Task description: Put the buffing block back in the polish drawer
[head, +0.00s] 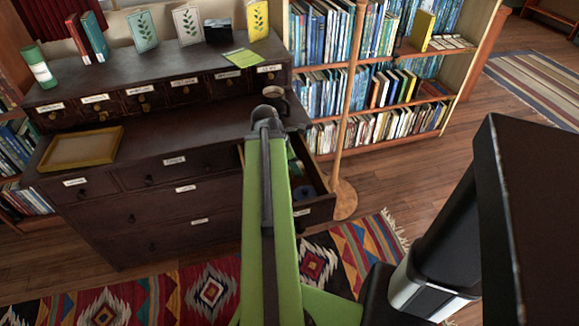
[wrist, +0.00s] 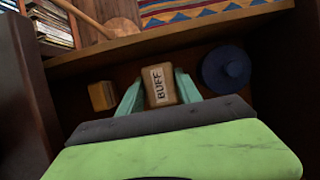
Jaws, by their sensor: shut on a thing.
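The buffing block (wrist: 159,84) is a tan block with a label reading BUFF, in the middle of the wrist view. My gripper (wrist: 160,90) has its two teal fingers shut on the block's sides. The block is over or inside the open drawer (wrist: 110,53); I cannot tell whether it touches the bottom. In the head view the open drawer (head: 318,212) pulls out from the right end of the dark cabinet, with a small label on its front too small to read.
In the drawer, a blue round object (wrist: 226,69) lies right of the block and a small yellowish block (wrist: 102,96) left of it. A mug (head: 275,97) and a wooden tray (head: 80,146) stand on the cabinet. A wooden pole (head: 347,120) stands close by the drawer.

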